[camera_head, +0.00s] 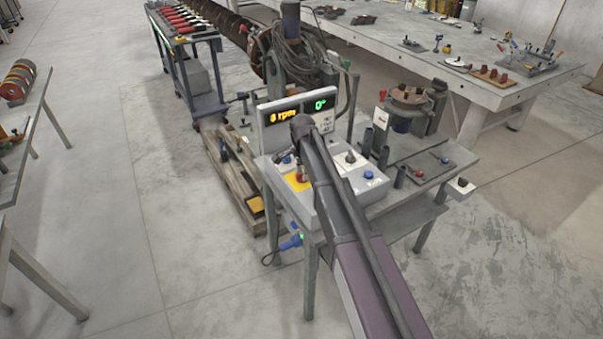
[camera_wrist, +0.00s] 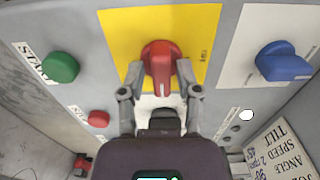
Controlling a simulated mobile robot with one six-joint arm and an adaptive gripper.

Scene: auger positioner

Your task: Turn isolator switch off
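The red isolator switch (camera_wrist: 160,60) is a knob on a yellow plate (camera_wrist: 118,30), with a white mark low on its handle. The handle stands about upright in the wrist view. My gripper (camera_wrist: 160,78) has its two fingers apart, one on each side of the red knob and close to it. I cannot tell whether the fingertips touch it. In the head view the red switch (camera_head: 302,176) and yellow plate (camera_head: 296,184) are on the sloping grey control box, partly hidden by my arm.
In the wrist view a green START button (camera_wrist: 60,67) and a red button (camera_wrist: 98,118) are left, and a blue knob (camera_wrist: 284,62) is right. Above the box in the head view, a display (camera_head: 283,115) reads "0°" and an rpm value. Posts (camera_head: 383,157) stand right of the box.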

